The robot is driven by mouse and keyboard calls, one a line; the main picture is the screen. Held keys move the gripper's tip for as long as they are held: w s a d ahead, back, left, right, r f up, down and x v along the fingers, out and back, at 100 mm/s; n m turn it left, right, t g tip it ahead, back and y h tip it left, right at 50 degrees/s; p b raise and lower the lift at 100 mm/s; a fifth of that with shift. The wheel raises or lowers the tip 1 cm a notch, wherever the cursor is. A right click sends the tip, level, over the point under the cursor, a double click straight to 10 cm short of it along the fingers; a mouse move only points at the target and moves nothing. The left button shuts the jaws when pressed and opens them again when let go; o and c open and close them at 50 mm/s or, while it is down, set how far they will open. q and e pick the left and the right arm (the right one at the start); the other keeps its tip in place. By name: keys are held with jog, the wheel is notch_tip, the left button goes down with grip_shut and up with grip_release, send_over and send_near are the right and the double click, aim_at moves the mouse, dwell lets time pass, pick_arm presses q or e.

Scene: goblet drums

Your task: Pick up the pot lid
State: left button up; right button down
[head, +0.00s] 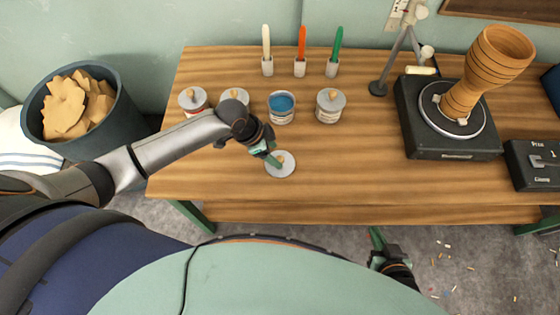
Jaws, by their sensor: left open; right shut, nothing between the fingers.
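A grey round pot lid (288,169) with a small wooden knob lies flat near the front edge of the table. My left gripper (274,159) is open, with its fingers down over the lid near the knob and partly covering its left side. I cannot tell whether they touch it. An uncovered pot with blue paint (281,108) stands behind the lid. My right gripper (377,239) is shut and empty, low in front of the table.
Lidded pots (329,106) stand beside the open pot, two partly behind my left arm. Three brushes in holders (300,67) stand at the back. A goblet drum (484,75) sits on a dark turntable (452,144) at right. The table's middle right (360,175) is clear.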

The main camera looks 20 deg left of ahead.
aim_at(279, 159)
pick_arm(q)
jog(key=x, duration=0.3)
jog(key=shift+f, duration=0.4)
grip_shut()
